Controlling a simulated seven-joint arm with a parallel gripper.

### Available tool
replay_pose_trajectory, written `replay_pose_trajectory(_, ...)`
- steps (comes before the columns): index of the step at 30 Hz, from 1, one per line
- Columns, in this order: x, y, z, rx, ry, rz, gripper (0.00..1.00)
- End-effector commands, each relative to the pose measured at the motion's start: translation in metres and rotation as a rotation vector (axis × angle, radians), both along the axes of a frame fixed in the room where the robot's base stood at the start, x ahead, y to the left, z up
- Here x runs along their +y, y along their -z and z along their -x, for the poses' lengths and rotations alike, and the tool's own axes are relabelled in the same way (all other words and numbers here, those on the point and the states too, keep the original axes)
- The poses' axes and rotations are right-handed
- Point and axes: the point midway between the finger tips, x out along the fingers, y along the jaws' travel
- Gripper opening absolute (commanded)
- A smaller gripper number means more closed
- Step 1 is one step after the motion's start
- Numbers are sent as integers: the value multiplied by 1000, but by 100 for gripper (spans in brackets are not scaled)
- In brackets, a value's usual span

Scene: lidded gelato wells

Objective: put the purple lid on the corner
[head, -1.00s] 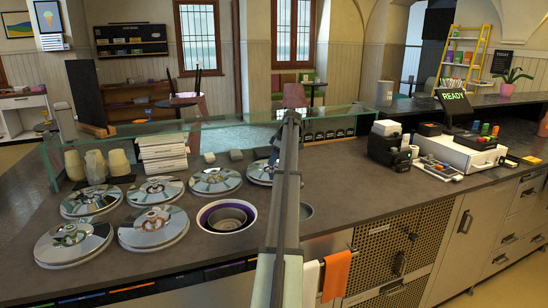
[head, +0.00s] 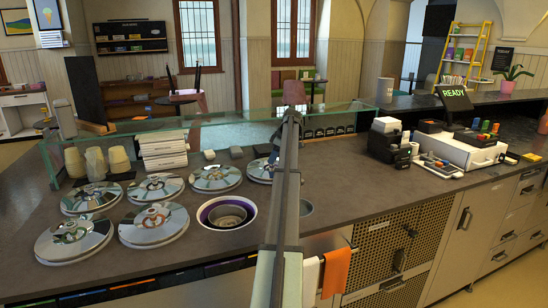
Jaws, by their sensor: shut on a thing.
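Several round mirror-like lids lie on the dark counter in two rows. The back-right lid (head: 260,171) is partly hidden behind my arm, and its handle colour cannot be made out. A dark part of my gripper (head: 274,153) shows just above this lid, left of the arm link. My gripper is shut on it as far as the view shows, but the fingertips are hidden. An open well with a purple ring (head: 204,215) is in the front row, with a grey inner bowl showing. No purple handle can be clearly seen on any lid.
Two front-left lids, one (head: 73,236) and another (head: 153,224), lie left of the open well. Stacked white boxes (head: 163,150), cups (head: 95,163) and a glass guard (head: 215,125) stand behind.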

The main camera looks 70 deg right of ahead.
Motion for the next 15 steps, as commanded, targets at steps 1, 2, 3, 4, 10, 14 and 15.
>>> replay_pose_trajectory(1,0,0,0,-1,0,0,0)
replay_pose_trajectory(2,0,1,0,-1,0,0,0)
replay_pose_trajectory(3,0,1,0,-1,0,0,43)
replay_pose_trajectory(4,0,1,0,-1,0,0,46)
replay_pose_trajectory(10,0,1,0,0,0,0,65)
replay_pose_trajectory(14,0,1,0,0,0,0,72)
replay_pose_trajectory(15,0,1,0,0,0,0,72)
